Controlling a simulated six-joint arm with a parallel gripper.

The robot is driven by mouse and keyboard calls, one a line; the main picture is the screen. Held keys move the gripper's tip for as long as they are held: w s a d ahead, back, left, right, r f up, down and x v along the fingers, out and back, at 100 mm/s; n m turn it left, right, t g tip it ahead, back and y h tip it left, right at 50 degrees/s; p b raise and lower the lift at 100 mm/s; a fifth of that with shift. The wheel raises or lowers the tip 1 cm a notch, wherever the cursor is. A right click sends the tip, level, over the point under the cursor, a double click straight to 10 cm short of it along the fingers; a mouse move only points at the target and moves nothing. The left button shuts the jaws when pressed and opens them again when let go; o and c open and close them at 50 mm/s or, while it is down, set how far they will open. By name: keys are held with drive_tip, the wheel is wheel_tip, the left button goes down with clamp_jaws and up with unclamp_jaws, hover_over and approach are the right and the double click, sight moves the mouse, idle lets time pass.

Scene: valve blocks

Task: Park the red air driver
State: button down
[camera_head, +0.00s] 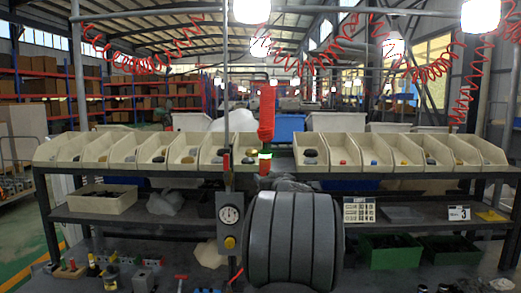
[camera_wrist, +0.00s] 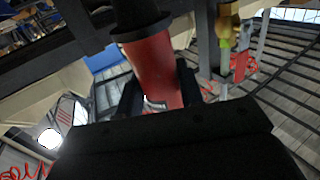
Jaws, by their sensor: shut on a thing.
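The red air driver (camera_wrist: 155,75) passes between the two dark fingers of my gripper (camera_wrist: 160,93) in the wrist view. It has a smooth red barrel and a black collar at the picture's top. The fingers are closed on the barrel. In the head view, a red upright shape (camera_head: 266,115) with a yellow-green band near its lower end shows above my grey arm. I cannot tell how much of it is the driver or its hose. My arm hides most of the gripper in that view.
A row of open bins (camera_head: 390,168) with small parts runs along the rack. A gauge box (camera_head: 230,220) on a thin pole stands left of my arm. Green crates (camera_head: 392,256) sit on the lower right. Small tools and fittings lie at lower left. Red coiled hoses (camera_head: 440,70) hang overhead.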

drive_tip(key=w+d+f, duration=0.1)
drive_tip(key=d+f, duration=0.1)
drive_tip(key=f, duration=0.8)
drive_tip(key=w+d+f, duration=0.1)
drive_tip(key=d+f, duration=0.1)
drive_tip(key=f, duration=0.8)
drive_tip(key=shift+f+n+y, duration=0.2)
drive_tip(key=shift+n+y, duration=0.1)
drive_tip(key=shift+y, duration=0.1)
drive_tip(key=shift+s, duration=0.1)
drive_tip(key=shift+f, duration=2.4)
wheel_tip(320, 180, down, 10)
drive_tip(key=shift+r, duration=0.25)
idle(1.6)
drive_tip(key=c, duration=0.9)
unclamp_jaws()
drive_tip(key=shift+f, duration=0.15)
